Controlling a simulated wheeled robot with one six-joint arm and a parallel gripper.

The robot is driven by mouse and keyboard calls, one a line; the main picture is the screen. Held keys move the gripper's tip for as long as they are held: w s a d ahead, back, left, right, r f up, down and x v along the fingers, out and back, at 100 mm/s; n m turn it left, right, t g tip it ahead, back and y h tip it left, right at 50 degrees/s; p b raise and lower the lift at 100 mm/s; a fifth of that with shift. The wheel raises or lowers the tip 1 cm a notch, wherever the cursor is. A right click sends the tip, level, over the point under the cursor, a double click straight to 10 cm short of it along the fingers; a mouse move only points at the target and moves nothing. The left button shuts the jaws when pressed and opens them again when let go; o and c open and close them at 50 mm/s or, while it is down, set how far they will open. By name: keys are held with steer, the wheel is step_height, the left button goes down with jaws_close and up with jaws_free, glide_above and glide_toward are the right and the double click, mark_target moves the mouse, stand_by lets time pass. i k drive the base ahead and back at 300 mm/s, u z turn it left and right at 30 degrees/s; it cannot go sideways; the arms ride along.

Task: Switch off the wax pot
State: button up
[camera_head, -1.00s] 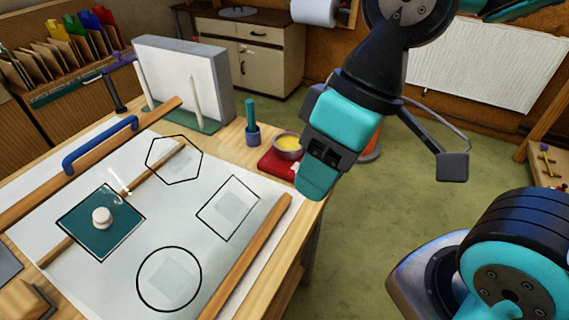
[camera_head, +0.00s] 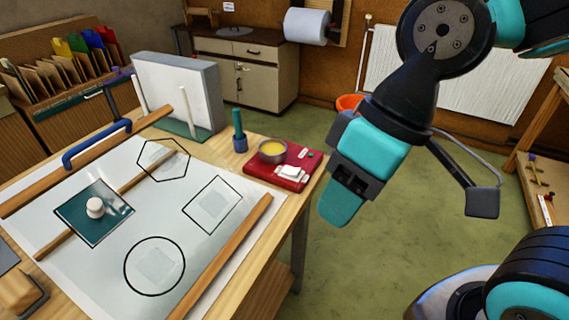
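The wax pot (camera_head: 272,151) is a small grey metal bowl of yellow wax at the far right corner of the workbench. It sits on the left part of a flat red base (camera_head: 290,158). A white piece (camera_head: 295,172) and small marks show on the base's right part; I cannot make out a switch position. My gripper (camera_head: 343,207), with teal finger parts, hangs to the right of the red base in the picture, pointing down and apart from it. Only its side shows, so its opening is hidden. Nothing is seen held in it.
A green-and-blue upright tool (camera_head: 239,135) stands left of the pot. A light box (camera_head: 178,90) stands behind. Wooden strips (camera_head: 235,258) and a teal tile (camera_head: 95,213) lie on the bench sheet. Green floor is open right of the bench; an orange bucket (camera_head: 348,103) stands beyond.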

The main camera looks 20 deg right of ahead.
mark_target(287, 171)
steer(key=k, duration=0.65)
steer(key=u, duration=0.55)
steer(key=i, duration=1.2)
steer(key=z, duration=0.55)
